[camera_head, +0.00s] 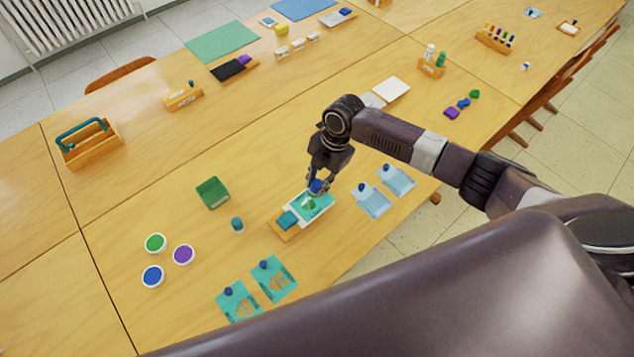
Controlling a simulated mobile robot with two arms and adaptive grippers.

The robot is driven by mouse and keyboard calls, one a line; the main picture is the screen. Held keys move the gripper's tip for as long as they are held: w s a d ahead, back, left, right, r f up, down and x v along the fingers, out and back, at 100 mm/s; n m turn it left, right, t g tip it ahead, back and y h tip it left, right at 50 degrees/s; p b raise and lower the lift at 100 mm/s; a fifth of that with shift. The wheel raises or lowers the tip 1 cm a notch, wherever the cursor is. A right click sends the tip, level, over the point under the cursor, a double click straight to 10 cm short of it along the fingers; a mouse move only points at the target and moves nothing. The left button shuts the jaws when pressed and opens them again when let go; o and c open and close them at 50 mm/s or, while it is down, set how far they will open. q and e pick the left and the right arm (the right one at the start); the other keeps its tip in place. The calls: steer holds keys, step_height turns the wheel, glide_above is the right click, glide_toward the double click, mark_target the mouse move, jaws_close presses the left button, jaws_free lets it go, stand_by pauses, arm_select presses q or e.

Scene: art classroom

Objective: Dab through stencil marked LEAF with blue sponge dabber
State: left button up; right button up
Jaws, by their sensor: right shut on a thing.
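My right gripper (317,183) is shut on a small blue thing (316,187). It is low over the far edge of a teal stencil (322,207) on a wooden board (284,235). I cannot tell whether the blue thing is a dabber or a stencil knob like those on the other stencils. A green leaf shape (309,204) shows at the stencil. A teal block (288,221) is at the board's left end. Two more teal stencils with blue knobs lie at the front, one (241,306) left of the other (276,283). My left gripper is not in view.
Green (155,243), purple (183,254) and blue (152,276) paint dishes stand at the left. A green box (212,193) and a small teal-topped jar (237,225) are nearby. Two light blue stencils (372,203) (397,181) lie right of the board. Small coloured blocks (463,104) lie farther right.

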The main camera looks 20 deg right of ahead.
steer(key=f+b, duration=0.1)
steer(key=w+a+f+h+b, duration=0.1)
steer(key=f+b, duration=0.1)
steer(key=w+f+h+b, duration=0.1)
steer(key=f, duration=0.1)
steer(key=shift+a+f, duration=0.15)
steer(key=shift+a, duration=0.15)
steer(key=shift+w+a+f+h+b, duration=0.1)
steer(key=shift+w+f+h+b, duration=0.2)
steer(key=shift+b, duration=0.4)
steer(key=shift+s+f, duration=0.1)
steer(key=shift+f+b, duration=0.35)
steer(key=shift+f, duration=0.15)
stand_by(0.3)
steer(key=shift+s, duration=0.1)
stand_by(1.2)
step_height(320, 180, up, 7)
steer(key=p, duration=0.7)
steer(key=shift+f, duration=0.15)
steer(key=shift+s+a+f+b, duration=0.1)
steer(key=shift+a+f+b, duration=0.25)
steer(key=shift+f+b, duration=0.45)
steer(key=shift+s+a+f+b, duration=0.15)
steer(key=shift+a+f+b, duration=0.3)
steer(key=shift+f, duration=0.65)
steer(key=shift+s+a+f+b, duration=0.1)
steer(key=shift+a+f+b, duration=0.2)
steer(key=shift+f+b, duration=0.5)
